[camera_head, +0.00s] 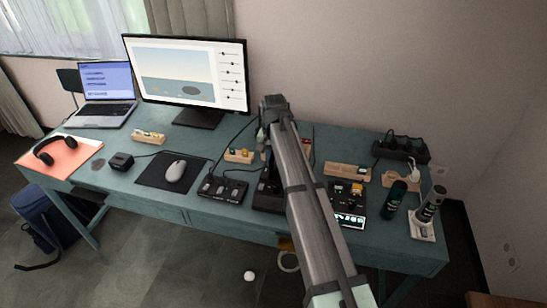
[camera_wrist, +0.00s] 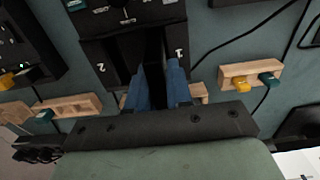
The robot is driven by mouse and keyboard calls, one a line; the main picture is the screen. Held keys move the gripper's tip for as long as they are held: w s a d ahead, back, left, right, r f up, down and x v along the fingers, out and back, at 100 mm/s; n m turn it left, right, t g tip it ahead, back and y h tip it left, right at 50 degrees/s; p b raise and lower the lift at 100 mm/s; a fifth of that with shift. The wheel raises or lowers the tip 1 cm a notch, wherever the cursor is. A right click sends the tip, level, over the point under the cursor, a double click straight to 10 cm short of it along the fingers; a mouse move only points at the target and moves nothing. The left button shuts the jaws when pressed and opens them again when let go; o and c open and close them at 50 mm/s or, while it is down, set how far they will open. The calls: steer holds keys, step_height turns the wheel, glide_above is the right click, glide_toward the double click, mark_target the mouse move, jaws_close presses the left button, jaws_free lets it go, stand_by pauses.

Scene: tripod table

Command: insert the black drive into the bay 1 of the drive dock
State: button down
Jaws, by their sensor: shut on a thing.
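The drive dock (camera_wrist: 115,52) is a black box with white labels 2 and 1 in the wrist view. In the head view it (camera_head: 268,196) is partly covered by my arm. My gripper (camera_wrist: 156,72) has two blue fingers, shut on the black drive (camera_wrist: 155,88), which shows as a dark strip between them. The fingertips overlap the dock's edge in the picture, beside label 1. The drive's far end merges with the black dock, so I cannot tell whether it is inside bay 1. My gripper's fingers are hidden in the head view.
Wooden blocks with coloured plugs (camera_wrist: 250,75) lie beside the dock. A black panel with switches (camera_head: 222,189) stands left of it, a lit device (camera_head: 347,205) right. Bottles (camera_head: 394,200), a mouse (camera_head: 175,171) and a monitor (camera_head: 190,72) also occupy the teal table (camera_head: 130,188).

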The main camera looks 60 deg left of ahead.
steer(key=shift+f, duration=0.95)
steer(key=c, duration=0.9)
jaws_free()
steer(key=shift+c, duration=0.2)
steer(key=shift+r, duration=0.1)
step_height(320, 180, up, 14)
steer(key=shift+f, duration=0.2)
